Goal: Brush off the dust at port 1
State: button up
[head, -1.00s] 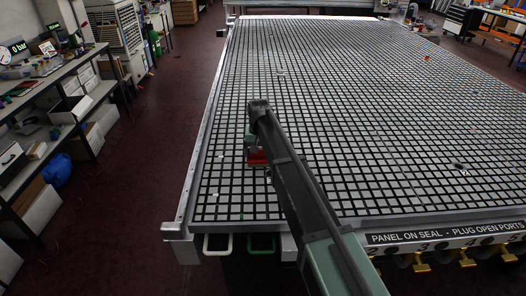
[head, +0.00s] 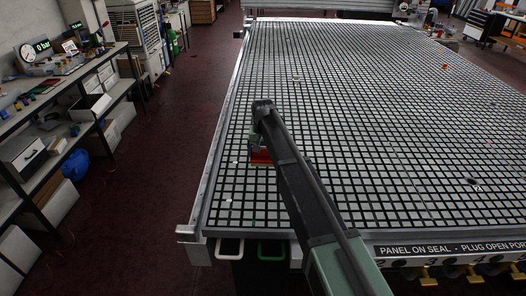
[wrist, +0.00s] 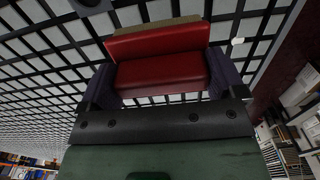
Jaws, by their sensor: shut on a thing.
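My gripper (wrist: 164,80) is shut on a red brush (wrist: 160,68) with a tan bristle edge, and its dark fingers are on the brush's two ends. In the head view the red brush (head: 260,157) is low over the left part of the grid table (head: 213,195). I cannot tell whether its bristles touch the surface. A small white bit (head: 235,162) lies just left of the brush; a white piece also shows in the wrist view (wrist: 238,41). Numbered ports line the front edge at right. I cannot make out port 1 or dust on it.
Another pale bit (head: 229,200) lies nearer the front left. A white handle (head: 229,248) and a green handle (head: 271,250) hang at the front edge. A shelf bench with a gauge (head: 28,51) stands at left. A blue bag (head: 75,166) is beneath it.

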jog(key=shift+r+p, duration=0.55)
jog(key=shift+r, duration=0.5)
notch_tip(320, 180, up, 3)
jog(key=p, duration=0.3)
jog(key=shift+r, duration=0.15)
jog(key=shift+d, duration=0.1)
